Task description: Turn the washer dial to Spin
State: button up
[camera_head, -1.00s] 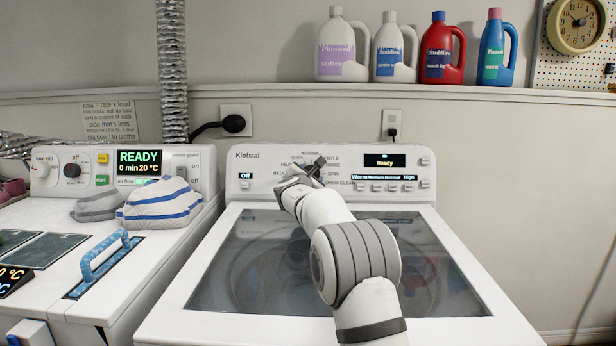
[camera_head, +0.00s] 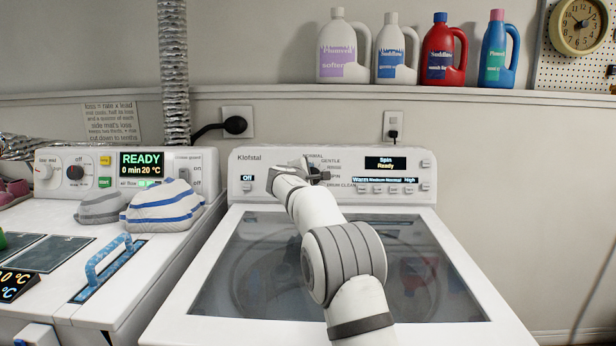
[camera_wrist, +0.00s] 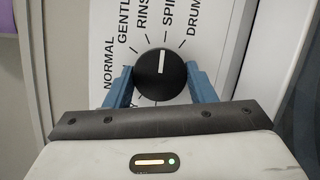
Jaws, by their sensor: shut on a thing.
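The washer dial (camera_wrist: 161,82) is a round black knob with a white pointer line. In the wrist view the line points up, to the tick by SPIN on the printed label ring. My gripper (camera_wrist: 159,74) has its blue fingers on both sides of the dial, closed on it. In the head view my gripper (camera_head: 314,172) is at the washer's control panel (camera_head: 258,171) and hides most of the dial. The washer display (camera_head: 386,163) reads "Spin" above "Ready".
The washer's glass lid (camera_head: 270,285) lies under my arm. A second machine (camera_head: 120,250) with striped cloth (camera_head: 163,207) on top stands at the left. Several detergent bottles (camera_head: 342,55) stand on the shelf above.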

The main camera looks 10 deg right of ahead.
jog(key=shift+a, duration=0.1)
dwell(0.4)
jog(key=o, duration=1)
jog(key=b+v, duration=0.1)
jog(key=v, duration=0.6)
jog(key=shift+s+a+r, duration=0.1)
jog(key=shift+s+a, duration=0.1)
jog(key=shift+s, duration=0.15)
